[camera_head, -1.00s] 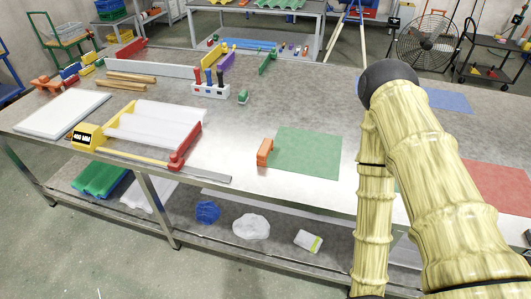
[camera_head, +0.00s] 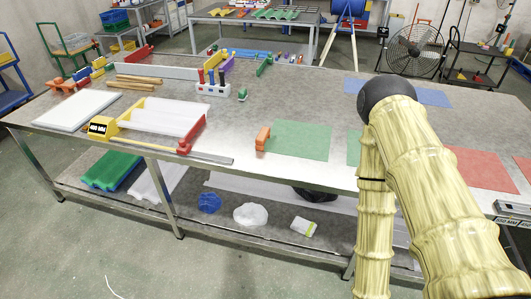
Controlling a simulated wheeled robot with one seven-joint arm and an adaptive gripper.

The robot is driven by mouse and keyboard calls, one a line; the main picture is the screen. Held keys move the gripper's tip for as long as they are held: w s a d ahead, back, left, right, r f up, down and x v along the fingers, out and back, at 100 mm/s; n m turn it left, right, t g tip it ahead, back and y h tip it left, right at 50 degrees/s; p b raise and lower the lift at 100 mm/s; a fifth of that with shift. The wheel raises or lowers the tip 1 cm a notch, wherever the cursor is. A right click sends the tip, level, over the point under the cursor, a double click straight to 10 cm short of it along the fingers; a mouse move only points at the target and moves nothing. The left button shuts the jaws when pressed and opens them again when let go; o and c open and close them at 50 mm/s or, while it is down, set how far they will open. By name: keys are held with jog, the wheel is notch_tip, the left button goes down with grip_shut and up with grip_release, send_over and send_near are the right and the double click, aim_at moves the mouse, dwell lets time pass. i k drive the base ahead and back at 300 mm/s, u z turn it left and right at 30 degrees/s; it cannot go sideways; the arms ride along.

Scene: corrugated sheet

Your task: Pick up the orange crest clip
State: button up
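A small orange block-shaped piece (camera_head: 263,139), which looks like the orange crest clip, stands at the left edge of a green mat (camera_head: 305,141) near the table's front edge. More orange pieces (camera_head: 62,84) lie at the table's far left end; their shape is too small to make out. My bamboo-patterned arm fills the right side of the view, to the right of the orange clip and apart from it. My gripper is not seen in this view.
A steel table (camera_head: 345,115) carries a yellow-and-red jig with translucent sheets (camera_head: 165,115), a white block holding several tools (camera_head: 212,90), a white slab (camera_head: 78,110), a blue mat (camera_head: 428,96) and a red mat (camera_head: 480,168).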

aim_at(264, 134)
jog(key=k, duration=0.55)
jog(key=u, duration=0.85)
jog(key=i, duration=1.4)
jog(key=z, duration=0.4)
